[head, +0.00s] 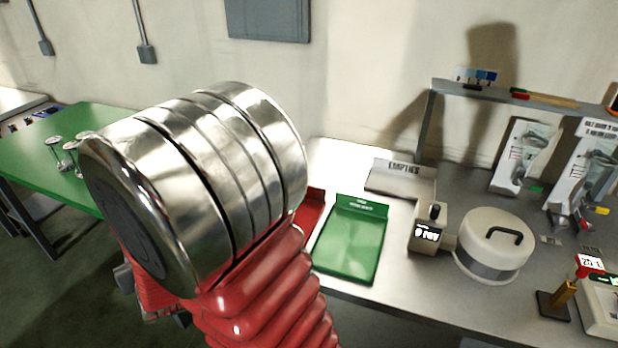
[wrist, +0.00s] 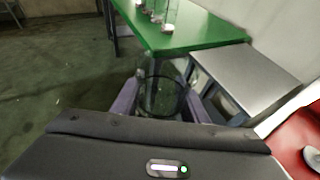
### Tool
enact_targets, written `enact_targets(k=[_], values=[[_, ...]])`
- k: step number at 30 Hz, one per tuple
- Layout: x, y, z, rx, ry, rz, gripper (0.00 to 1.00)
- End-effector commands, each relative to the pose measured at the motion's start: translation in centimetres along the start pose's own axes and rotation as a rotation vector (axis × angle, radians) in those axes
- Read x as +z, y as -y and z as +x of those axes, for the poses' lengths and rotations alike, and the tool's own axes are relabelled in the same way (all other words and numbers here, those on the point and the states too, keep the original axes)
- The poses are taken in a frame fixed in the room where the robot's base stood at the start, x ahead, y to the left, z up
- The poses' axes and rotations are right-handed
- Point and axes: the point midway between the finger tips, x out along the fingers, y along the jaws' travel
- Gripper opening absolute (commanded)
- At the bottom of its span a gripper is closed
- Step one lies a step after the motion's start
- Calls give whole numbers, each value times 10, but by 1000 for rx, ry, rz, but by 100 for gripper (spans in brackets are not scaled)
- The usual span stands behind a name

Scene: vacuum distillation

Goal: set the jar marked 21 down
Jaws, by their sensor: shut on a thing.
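In the wrist view a clear glass jar (wrist: 160,98) sits between the two fingers of my gripper (wrist: 158,92), which is shut on it. The jar looks empty and see-through, and the floor and a table leg show through it. I cannot read a number on it. It is held in the air, in front of the near end of the green table (wrist: 195,38) in this picture. In the head view my own arm covers the jar and most of my gripper.
Small glass pieces stand on the green table (head: 30,150). A grey table (wrist: 245,70) adjoins it. On the right bench are a green tray (head: 350,245), a partly hidden red tray (head: 310,208), a tray marked EMPTIES (head: 400,180), a readout box (head: 428,228) and a white lidded pot (head: 492,250).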

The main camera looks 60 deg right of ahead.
Motion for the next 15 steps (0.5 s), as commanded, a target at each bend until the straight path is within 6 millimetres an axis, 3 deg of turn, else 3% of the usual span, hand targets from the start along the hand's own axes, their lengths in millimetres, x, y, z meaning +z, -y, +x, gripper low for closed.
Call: enact_targets(k=[15], values=[[1, 0, 1, 0, 1, -1, 12]])
